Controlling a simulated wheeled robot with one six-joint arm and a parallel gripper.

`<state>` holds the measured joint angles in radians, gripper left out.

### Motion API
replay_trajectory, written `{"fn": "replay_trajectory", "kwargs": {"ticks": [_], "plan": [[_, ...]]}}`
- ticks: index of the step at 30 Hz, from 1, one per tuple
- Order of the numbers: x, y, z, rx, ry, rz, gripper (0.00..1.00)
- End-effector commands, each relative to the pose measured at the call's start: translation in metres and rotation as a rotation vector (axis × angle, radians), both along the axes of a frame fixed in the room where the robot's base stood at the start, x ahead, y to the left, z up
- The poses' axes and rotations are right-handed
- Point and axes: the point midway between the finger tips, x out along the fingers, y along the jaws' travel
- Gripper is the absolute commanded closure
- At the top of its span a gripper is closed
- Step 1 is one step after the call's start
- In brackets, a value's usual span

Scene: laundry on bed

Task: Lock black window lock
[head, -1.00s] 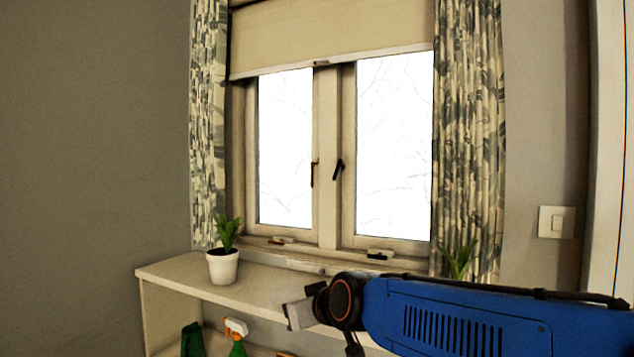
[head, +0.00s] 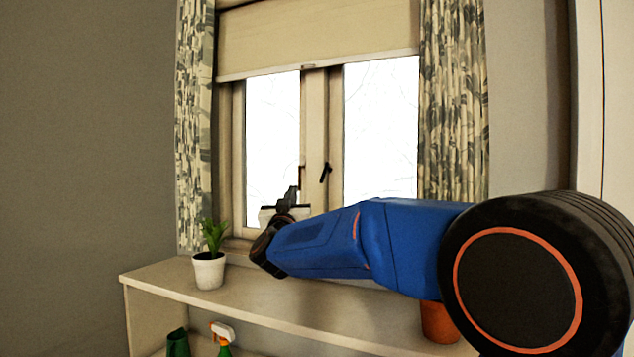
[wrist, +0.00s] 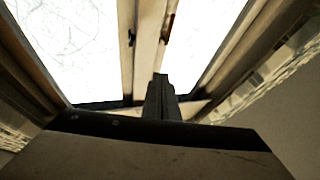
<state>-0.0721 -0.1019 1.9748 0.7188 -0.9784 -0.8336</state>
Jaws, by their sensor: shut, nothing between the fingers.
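The black window lock (head: 325,172) is a small dark slanted handle on the frame of the right window pane. It also shows in the wrist view as a small dark handle (wrist: 132,38) near the top. My gripper (head: 293,191) is in front of the lower part of the left pane, left of and below the black lock, and apart from it. In the wrist view my gripper (wrist: 159,80) points toward the window's middle post, its fingers together and empty.
A white shelf (head: 150,282) runs below the window. A potted plant in a white pot (head: 208,271) stands on it, left of my arm. An orange-brown pot (head: 438,322) is partly behind my arm. Patterned curtains (head: 452,120) hang at both sides, and a blind (head: 315,40) covers the top.

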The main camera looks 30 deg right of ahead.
Motion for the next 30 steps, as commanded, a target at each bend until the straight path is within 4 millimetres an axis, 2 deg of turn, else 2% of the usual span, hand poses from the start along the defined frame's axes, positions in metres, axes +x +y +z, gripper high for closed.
{"fn": "replay_trajectory", "kwargs": {"ticks": [6,12,25,30], "plan": [[0.005,-0.024,0.01,-0.024,-0.087,-0.196,1.0],[0.003,-0.034,0.012,-0.032,-0.119,-0.288,1.0],[0.002,-0.036,0.013,-0.032,-0.124,-0.302,1.0],[0.008,-0.044,0.019,-0.032,-0.124,-0.302,1.0]]}}
